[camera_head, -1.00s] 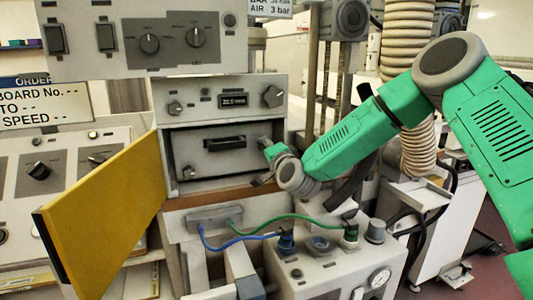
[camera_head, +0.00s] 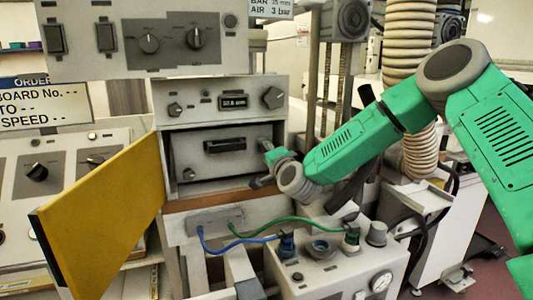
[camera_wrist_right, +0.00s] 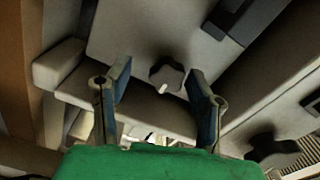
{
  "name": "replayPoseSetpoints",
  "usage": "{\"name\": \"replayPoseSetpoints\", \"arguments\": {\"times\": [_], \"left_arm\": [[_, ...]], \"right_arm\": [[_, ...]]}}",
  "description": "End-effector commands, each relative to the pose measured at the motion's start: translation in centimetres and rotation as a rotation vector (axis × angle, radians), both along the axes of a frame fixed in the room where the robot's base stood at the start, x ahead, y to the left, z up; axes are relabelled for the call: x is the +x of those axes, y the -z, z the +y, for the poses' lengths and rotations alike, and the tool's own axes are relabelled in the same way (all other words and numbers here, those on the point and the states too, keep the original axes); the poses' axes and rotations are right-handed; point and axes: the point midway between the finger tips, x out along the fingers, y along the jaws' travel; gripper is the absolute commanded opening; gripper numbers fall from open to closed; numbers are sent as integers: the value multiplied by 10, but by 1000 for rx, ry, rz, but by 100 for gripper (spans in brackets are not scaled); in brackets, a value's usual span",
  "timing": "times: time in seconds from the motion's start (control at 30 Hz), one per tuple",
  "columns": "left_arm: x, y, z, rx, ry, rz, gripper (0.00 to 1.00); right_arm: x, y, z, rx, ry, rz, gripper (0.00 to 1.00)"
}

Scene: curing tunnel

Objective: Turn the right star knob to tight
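The drawer unit (camera_head: 215,165) sits in the open compartment, with a dark handle (camera_head: 224,145) on its front. A dark star knob (camera_wrist_right: 166,74) with a pale pointer mark shows between my right fingers in the right wrist view. In the head view it is mostly hidden by my gripper, at the right of the drawer front. My right gripper (camera_wrist_right: 160,70) is open, one finger on each side of the knob, with gaps visible. It also shows in the head view (camera_head: 262,165). A left star knob (camera_head: 188,173) is on the same front. My left gripper is not in view.
The yellow door (camera_head: 105,215) stands open at the left. A panel with a display (camera_head: 233,102) and a larger knob (camera_head: 273,97) is above the drawer. Blue and green hoses (camera_head: 290,220) run below, near a box with a gauge (camera_head: 380,281).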

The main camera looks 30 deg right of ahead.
Motion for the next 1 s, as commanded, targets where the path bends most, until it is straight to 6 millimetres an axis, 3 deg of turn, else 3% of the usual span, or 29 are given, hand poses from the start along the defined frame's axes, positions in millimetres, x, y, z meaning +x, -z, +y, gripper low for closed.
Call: {"name": "replayPoseSetpoints", "arguments": {"times": [0.27,0.7,1.0], "left_arm": [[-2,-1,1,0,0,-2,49],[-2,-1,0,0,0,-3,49],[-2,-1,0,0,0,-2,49]], "right_arm": [[-17,-2,4,0,0,-3,49],[-100,1,23,3,-1,2,49],[-115,1,27,2,0,3,49]]}}
